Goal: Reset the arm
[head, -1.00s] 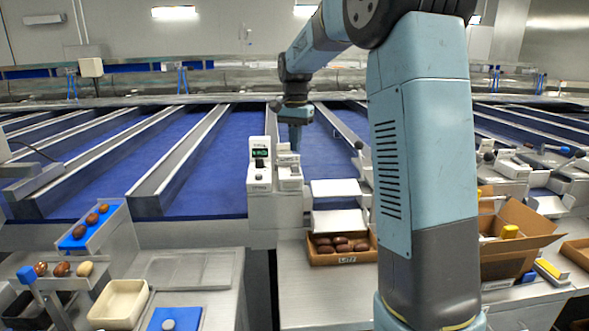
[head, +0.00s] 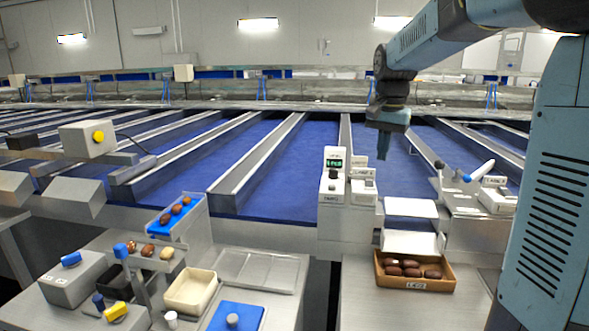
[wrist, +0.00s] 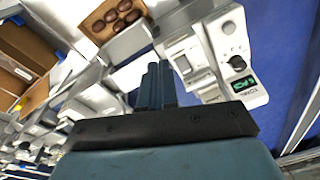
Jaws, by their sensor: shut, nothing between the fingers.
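My gripper (head: 384,147) hangs from my blue arm, pointing down, right of centre in the head view. It is above the blue belt area, up and to the right of the white control box with a green display (head: 333,175). In the wrist view my gripper's fingers (wrist: 156,72) are together with nothing between them. The control box (wrist: 240,60) shows just to their right there. My gripper appears apart from everything around it.
A cardboard box of dates (head: 414,284) sits on the right bench, below white chutes (head: 411,208). A cream tray (head: 191,291), a blue pad (head: 236,318) and a small ramp with dates (head: 178,214) are at left. Air around my gripper looks free.

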